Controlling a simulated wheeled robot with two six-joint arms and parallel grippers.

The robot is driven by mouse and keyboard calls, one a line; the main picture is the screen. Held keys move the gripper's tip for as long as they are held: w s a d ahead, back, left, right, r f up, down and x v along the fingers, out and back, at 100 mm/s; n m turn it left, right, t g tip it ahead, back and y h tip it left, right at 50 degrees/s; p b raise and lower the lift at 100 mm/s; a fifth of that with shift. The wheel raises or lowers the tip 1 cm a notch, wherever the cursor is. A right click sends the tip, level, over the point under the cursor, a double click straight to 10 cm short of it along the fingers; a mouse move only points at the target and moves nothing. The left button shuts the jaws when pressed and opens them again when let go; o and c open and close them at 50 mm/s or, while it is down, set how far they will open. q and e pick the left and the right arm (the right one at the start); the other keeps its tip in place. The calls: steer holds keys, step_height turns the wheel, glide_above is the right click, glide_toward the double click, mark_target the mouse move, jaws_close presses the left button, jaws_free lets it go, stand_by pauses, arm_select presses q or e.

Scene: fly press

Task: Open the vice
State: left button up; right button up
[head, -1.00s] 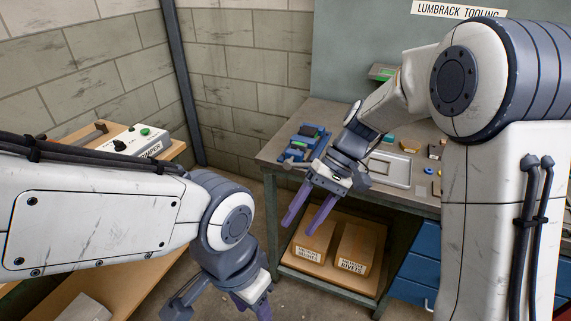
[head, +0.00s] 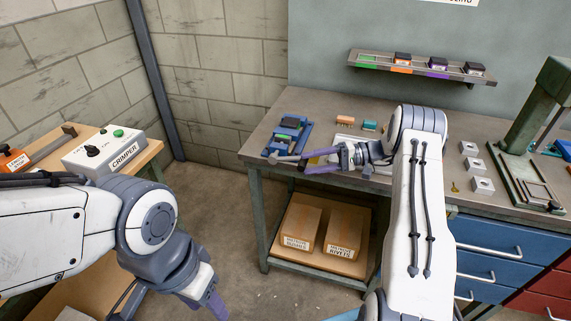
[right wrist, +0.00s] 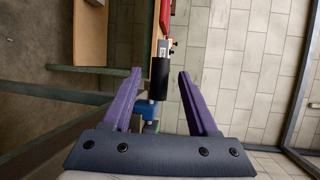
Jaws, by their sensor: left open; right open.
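The blue vice (head: 289,135) sits at the left end of the green-framed workbench (head: 262,140). Its grey handle (head: 287,158) sticks out near the bench's front edge. My right gripper (head: 308,163) is open just right of the handle, with its fingers pointing left. In the right wrist view a dark cylindrical grip (right wrist: 160,80), apparently the handle's, shows between the spread purple fingers (right wrist: 160,82); I cannot tell contact. Part of the blue vice (right wrist: 145,108) shows below it.
A crimper box (head: 105,150) and an orange emergency stop (head: 14,160) stand on a wooden bench at left. Small blocks (head: 345,120), metal plates (head: 469,148) and a press (head: 535,120) are on the workbench. Cartons (head: 302,222) lie on its lower shelf. The floor between the benches is clear.

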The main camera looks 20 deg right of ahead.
steer(key=shift+p+x, duration=0.75)
steer(key=shift+x, duration=2.25)
jaws_close()
